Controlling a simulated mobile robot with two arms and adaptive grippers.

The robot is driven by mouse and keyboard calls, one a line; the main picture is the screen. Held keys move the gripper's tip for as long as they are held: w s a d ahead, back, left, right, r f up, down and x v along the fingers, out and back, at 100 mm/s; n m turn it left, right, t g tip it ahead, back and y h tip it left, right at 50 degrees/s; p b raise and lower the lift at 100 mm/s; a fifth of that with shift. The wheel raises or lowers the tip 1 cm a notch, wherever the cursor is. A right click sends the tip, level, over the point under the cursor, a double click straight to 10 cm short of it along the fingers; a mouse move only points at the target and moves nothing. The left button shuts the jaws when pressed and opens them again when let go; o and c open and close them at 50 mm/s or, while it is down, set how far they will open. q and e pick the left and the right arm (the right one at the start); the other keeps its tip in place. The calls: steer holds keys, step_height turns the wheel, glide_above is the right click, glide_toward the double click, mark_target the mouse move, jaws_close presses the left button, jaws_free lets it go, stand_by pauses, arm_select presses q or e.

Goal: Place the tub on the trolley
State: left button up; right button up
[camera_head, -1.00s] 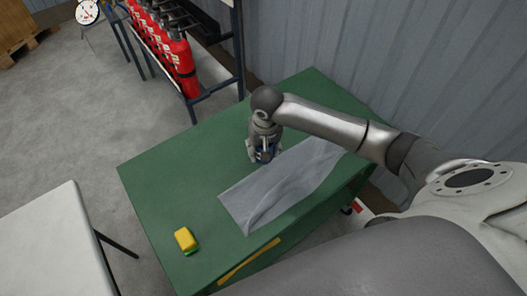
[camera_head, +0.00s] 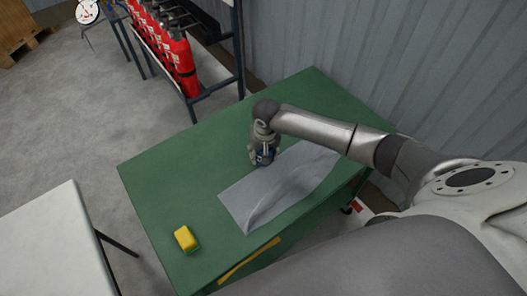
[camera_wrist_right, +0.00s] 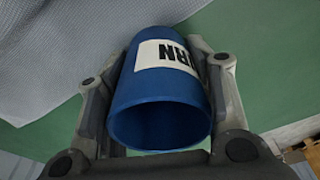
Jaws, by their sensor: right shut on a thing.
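The tub (camera_wrist_right: 158,90) is a blue cylinder with a white label ending in "RN". In the right wrist view its open mouth faces the camera. My right gripper (camera_wrist_right: 158,58) is shut on it, with a finger on each side. I cannot tell for sure which surface is the trolley. My left gripper is out of view.
A wrinkled grey sheet (camera_head: 275,190) and a yellow-and-green sponge (camera_head: 186,238) lie on the green top. A white table (camera_head: 40,240) stands at the lower left. A corrugated wall (camera_head: 370,50) borders the right.

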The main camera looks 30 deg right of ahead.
steer(key=shift+s+f, duration=0.1)
steer(key=shift+f, duration=0.15)
steer(key=shift+s+a+f, duration=0.1)
steer(key=shift+s+f, duration=0.15)
steer(key=shift+f, duration=0.05)
steer(key=o, duration=0.8)
steer(key=shift+f, duration=0.1)
steer(key=o, duration=0.3)
steer(key=shift+w+f, duration=0.15)
steer(key=shift+w, duration=0.15)
steer(key=shift+r, duration=0.25)
steer(key=shift+w+r, duration=0.1)
steer(key=shift+r, duration=0.45)
steer(key=r, duration=0.4)
steer(key=s+r, duration=0.1)
steer(key=r, duration=0.7)
steer(key=shift+s+a, duration=0.15)
steer(key=shift+s, duration=0.25)
